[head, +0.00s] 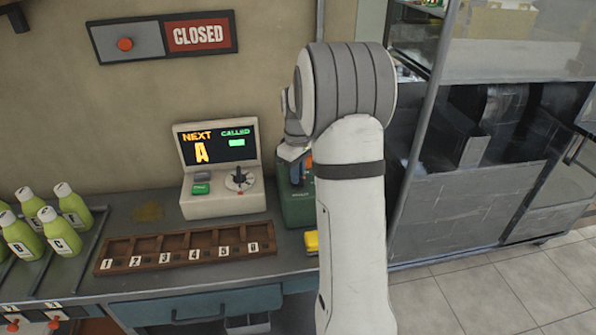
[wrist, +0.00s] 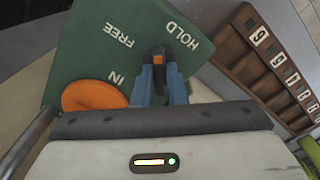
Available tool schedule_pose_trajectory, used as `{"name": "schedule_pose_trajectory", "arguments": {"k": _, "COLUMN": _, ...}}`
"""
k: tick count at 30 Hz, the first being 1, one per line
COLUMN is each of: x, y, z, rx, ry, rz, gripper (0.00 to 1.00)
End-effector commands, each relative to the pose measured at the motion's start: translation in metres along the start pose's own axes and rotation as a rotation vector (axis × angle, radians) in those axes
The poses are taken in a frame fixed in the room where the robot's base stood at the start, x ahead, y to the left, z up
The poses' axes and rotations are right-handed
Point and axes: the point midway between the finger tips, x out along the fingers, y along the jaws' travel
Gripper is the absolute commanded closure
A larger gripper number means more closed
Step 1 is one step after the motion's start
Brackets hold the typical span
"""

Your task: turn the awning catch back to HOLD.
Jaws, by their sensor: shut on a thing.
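The awning catch (wrist: 158,58) is a small dark and orange lever on a green box (wrist: 85,45), marked HOLD, FREE and IN in white. My gripper (wrist: 159,72) has its two blue fingers close together on the catch in the wrist view. The lettering appears upside down there, with HOLD just beyond the fingers, FREE to their left and IN nearer. I cannot tell exactly which mark the catch points to. In the head view the green box (head: 297,207) stands on the counter, partly hidden by my arm, and the catch is hard to make out.
An orange round part (wrist: 93,97) lies close left of my fingers. A queue display (head: 222,170) and a numbered wooden rack (head: 185,248) stand left of the box. A yellow block (head: 311,242) is in front. Green bottles (head: 45,225) stand far left.

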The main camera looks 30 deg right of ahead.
Motion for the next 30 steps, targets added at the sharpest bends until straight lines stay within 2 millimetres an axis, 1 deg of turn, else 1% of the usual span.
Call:
{"name": "schedule_pose_trajectory", "arguments": {"k": 9, "x": -0.0009, "y": 0.0003, "z": 0.0002, "rx": 0.297, "ry": 0.0, "rz": 0.0, "gripper": 1.0}}
{"name": "schedule_pose_trajectory", "arguments": {"k": 18, "x": -0.0007, "y": 0.0003, "z": 0.0003, "rx": 0.544, "ry": 0.0, "rz": 0.0, "gripper": 1.0}}
{"name": "schedule_pose_trajectory", "arguments": {"k": 24, "x": -0.0005, "y": 0.0003, "z": 0.0003, "rx": 0.658, "ry": 0.0, "rz": 0.0, "gripper": 1.0}}
{"name": "schedule_pose_trajectory", "arguments": {"k": 30, "x": -0.0004, "y": 0.0003, "z": 0.0003, "rx": 0.723, "ry": 0.0, "rz": 0.0, "gripper": 1.0}}
